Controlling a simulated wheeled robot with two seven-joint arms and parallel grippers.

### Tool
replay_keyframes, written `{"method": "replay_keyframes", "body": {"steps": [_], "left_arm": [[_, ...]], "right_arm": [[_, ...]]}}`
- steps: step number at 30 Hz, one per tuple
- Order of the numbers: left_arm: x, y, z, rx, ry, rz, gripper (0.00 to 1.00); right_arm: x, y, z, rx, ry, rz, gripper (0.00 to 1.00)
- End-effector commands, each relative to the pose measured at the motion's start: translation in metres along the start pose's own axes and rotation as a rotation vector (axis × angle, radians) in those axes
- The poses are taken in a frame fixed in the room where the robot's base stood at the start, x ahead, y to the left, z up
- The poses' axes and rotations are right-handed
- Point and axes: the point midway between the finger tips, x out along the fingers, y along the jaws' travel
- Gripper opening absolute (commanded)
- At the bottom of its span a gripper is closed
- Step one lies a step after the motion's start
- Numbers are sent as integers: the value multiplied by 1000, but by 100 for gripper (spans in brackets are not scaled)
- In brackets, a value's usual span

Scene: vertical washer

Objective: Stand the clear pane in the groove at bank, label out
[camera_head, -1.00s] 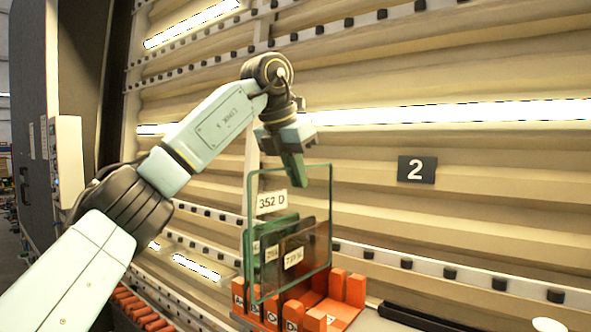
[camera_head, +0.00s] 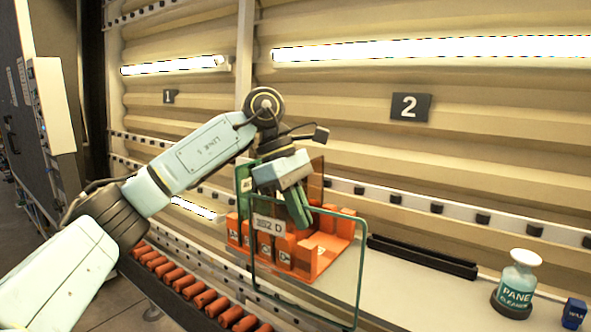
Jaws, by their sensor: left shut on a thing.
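My left gripper (camera_head: 299,210) is shut on the top edge of the clear pane (camera_head: 322,285). The pane has thin green edges and a white label, "352 D" (camera_head: 268,224), that faces me and reads upright. The pane hangs nearly upright in front of the orange rack (camera_head: 338,232), and its lower part overlaps the counter in the view. I cannot tell whether its bottom edge touches anything. A black grooved rail (camera_head: 420,257) lies on the counter to the right of the rack. My right gripper is not in view.
A green pane (camera_head: 243,180) and a brown pane (camera_head: 316,178) stand in the rack, partly hidden by my gripper. A pane cleaner bottle (camera_head: 516,285) and a blue wax container (camera_head: 574,312) stand at the right. Orange rollers (camera_head: 192,291) run along the lower left. The counter before the rail is clear.

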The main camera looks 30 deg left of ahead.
Motion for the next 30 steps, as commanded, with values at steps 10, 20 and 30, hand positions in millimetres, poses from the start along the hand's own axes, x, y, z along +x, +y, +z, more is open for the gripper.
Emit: {"method": "replay_keyframes", "body": {"steps": [10,20,30], "left_arm": [[92,-30,-6,623,-3,-281,0],[164,-54,-12,1126,2,-503,0],[203,-67,-16,1396,3,-622,0]], "right_arm": [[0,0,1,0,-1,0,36],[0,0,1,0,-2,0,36],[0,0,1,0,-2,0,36]]}}
